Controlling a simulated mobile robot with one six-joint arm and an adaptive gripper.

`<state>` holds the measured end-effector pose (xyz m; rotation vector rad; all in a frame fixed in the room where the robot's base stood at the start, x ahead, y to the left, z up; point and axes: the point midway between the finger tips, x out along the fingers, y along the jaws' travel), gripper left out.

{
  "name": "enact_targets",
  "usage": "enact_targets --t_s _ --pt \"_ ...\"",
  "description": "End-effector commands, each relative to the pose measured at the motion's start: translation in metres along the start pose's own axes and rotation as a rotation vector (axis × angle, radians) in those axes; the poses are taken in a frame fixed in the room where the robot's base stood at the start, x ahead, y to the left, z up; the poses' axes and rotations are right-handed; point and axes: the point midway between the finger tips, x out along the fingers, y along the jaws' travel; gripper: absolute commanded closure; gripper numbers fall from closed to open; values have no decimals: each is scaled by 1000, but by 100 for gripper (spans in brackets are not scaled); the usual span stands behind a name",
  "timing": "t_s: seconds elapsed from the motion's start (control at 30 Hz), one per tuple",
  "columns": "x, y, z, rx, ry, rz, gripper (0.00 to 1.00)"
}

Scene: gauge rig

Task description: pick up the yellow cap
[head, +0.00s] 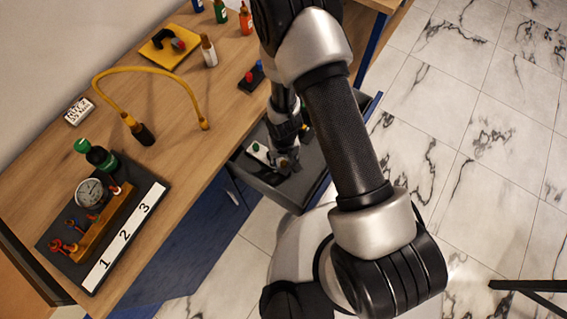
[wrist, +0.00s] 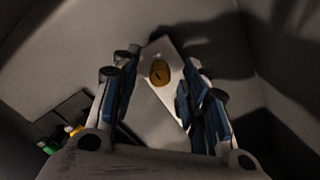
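The yellow cap (wrist: 159,72) is a small round piece with a dark mark on its top. It sits on a pale, narrow plate (wrist: 163,101) inside the drawer. My gripper (wrist: 158,64) is open, its blue-padded fingers apart on either side of the cap and plate. I see no clear contact with the cap. In the head view my gripper (head: 287,161) is down inside the open drawer (head: 291,193); the yellow cap cannot be made out there.
A pale piece with a green top (head: 257,149) lies in the drawer left of my gripper. Drawer walls stand close around. The wooden bench (head: 200,120) above holds a gauge rig (head: 91,193), a yellow hose (head: 130,72) and bottles.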

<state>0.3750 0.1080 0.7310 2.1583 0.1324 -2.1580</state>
Motion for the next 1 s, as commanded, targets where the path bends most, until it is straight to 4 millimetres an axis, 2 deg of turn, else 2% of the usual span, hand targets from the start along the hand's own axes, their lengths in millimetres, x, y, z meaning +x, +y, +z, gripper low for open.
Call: enact_targets --t_s 0.07,0.53,0.83,1.0 --pt "0 0 0 0 0 0 64" --pt "0 0 0 0 0 0 95" --pt "-2 0 0 0 0 0 96" --pt "-10 0 0 0 0 0 96"
